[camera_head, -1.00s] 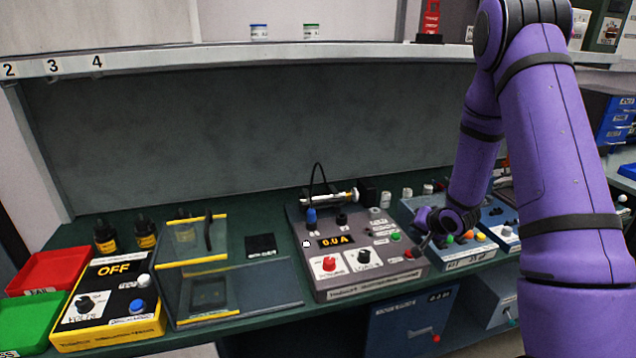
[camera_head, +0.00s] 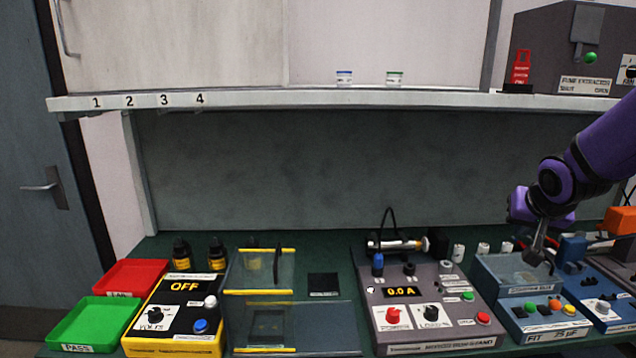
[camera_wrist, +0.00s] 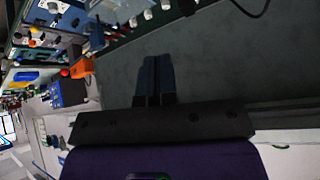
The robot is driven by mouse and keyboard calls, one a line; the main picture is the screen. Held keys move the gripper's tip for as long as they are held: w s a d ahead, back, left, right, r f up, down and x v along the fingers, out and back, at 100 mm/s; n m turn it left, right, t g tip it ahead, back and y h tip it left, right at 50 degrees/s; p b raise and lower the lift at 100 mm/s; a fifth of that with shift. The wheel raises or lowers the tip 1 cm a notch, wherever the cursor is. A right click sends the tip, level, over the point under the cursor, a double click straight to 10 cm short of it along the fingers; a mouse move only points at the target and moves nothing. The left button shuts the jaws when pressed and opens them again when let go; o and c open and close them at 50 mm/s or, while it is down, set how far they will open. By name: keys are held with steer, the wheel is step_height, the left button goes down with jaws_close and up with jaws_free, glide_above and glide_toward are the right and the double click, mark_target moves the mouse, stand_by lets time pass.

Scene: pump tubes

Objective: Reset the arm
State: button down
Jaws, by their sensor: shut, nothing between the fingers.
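My purple arm comes in from the right in the head view. My gripper (camera_head: 537,256) points down, above the blue-grey fit box (camera_head: 515,290) at the right of the bench. In the wrist view my gripper's two dark fingers (camera_wrist: 155,72) lie side by side, closed, with nothing between them. The wrist view is turned on its side, with the grey back panel beyond the fingers and the bench devices at the upper left.
A grey tube stand (camera_head: 430,310) reads 0.0 A, and a yellow-black box (camera_head: 180,310) reads OFF. Red (camera_head: 128,275) and green (camera_head: 92,318) trays sit at the left. The shelf edge (camera_head: 330,101) runs above. An orange device (camera_head: 620,220) stands right of my gripper.

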steer(key=s+a+r+n+g+y, duration=0.1)
steer(key=s+a+r, duration=0.3)
steer(key=s, duration=0.8)
steer(key=s+a+r+n+g+y, duration=0.1)
steer(key=s+a+r+n, duration=0.2)
steer(key=s, duration=0.9)
steer(key=a+r, duration=0.2)
steer(key=a, duration=0.1)
steer(key=shift+n, duration=0.3)
steer(key=shift+r, duration=0.1)
stand_by(0.5)
